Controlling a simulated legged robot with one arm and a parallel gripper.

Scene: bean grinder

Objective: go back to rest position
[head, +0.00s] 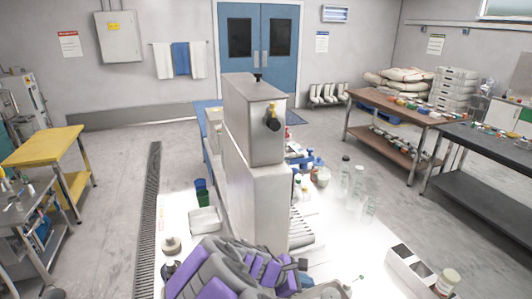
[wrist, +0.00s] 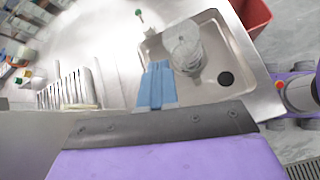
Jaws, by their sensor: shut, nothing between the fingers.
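My gripper (wrist: 158,68) shows in the wrist view as blue fingers held together, with nothing between them. It points toward a steel sink (wrist: 245,92) and hangs over or near its left side. My purple and grey arm lies folded along the bottom of the head view. The tall grey grinder (head: 256,160) stands upright just beyond the arm, with a black knob on its upper front. The arm appears apart from the grinder, though the lower parts overlap in view.
A clear container (wrist: 184,45) stands in the sink beside a black drain. A red bin (wrist: 254,14) is behind it. A slotted rack (wrist: 72,90) is at left. Clear bottles (head: 358,180) stand right of the grinder. A yellow table (head: 45,146) is far left; floor between is open.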

